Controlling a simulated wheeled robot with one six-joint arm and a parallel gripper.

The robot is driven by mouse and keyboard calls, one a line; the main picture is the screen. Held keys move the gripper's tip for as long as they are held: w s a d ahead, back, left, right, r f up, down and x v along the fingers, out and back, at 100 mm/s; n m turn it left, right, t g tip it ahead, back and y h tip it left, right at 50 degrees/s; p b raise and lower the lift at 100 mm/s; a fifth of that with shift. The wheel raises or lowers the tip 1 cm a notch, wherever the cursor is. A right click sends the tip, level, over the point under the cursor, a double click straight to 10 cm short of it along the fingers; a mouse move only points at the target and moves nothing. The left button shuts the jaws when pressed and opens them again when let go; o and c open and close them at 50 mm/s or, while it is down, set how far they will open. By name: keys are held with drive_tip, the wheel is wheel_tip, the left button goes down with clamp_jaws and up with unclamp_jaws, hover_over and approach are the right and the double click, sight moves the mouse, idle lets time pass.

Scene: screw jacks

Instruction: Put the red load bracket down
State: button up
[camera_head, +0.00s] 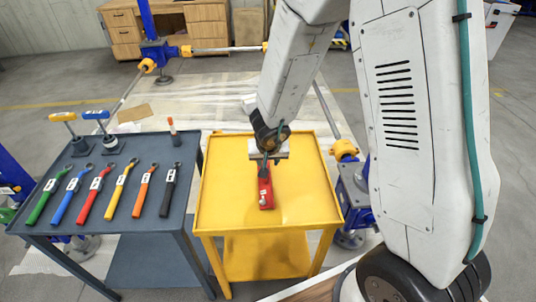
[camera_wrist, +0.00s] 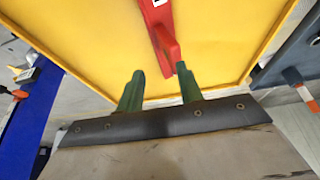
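The red load bracket (camera_head: 265,190) lies on the top of the yellow cart (camera_head: 225,200), with a white label on it. My gripper (camera_head: 268,158) is over the cart at the bracket's far end. In the wrist view the red bracket (camera_wrist: 164,28) shows at the top, with its raised near end by the fingertips. The two green fingers of my gripper (camera_wrist: 159,70) are spread apart. The right fingertip is close to the bracket's end, and I cannot tell whether it touches. A gap shows between the left fingertip and the bracket.
A dark grey table (camera_head: 110,205) stands left of the cart with a row of several coloured wrenches. It also bears a yellow-handled tool (camera_head: 72,130), a blue-handled tool (camera_head: 103,127) and a red-tipped marker (camera_head: 173,130). Blue jack stands are around. The cart top beside the bracket is clear.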

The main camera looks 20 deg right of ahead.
drive_tip(key=a+r+n+t+y, duration=0.1)
drive_tip(key=a+r+t+y, duration=0.15)
drive_tip(key=r, duration=0.65)
drive_tip(key=a+r+n+t+y, duration=0.15)
drive_tip(key=a+r, duration=0.25)
drive_tip(key=r, duration=0.5)
drive_tip(key=s+a+r+n+g+y, duration=0.2)
drive_tip(key=s+r+y, duration=0.1)
drive_tip(key=s+r, duration=0.35)
drive_tip(key=s+d+r+g+h, duration=0.1)
drive_tip(key=s+d+g+h, duration=0.1)
drive_tip(key=s+d, duration=0.4)
drive_tip(key=s+d+r+g+h, duration=0.1)
drive_tip(key=s+d+g+h, duration=0.2)
drive_tip(key=s, duration=1.3)
drive_tip(key=d+m, duration=0.1)
drive_tip(key=d, duration=0.2)
drive_tip(key=shift+r+h, duration=0.3)
drive_tip(key=shift+r, duration=0.1)
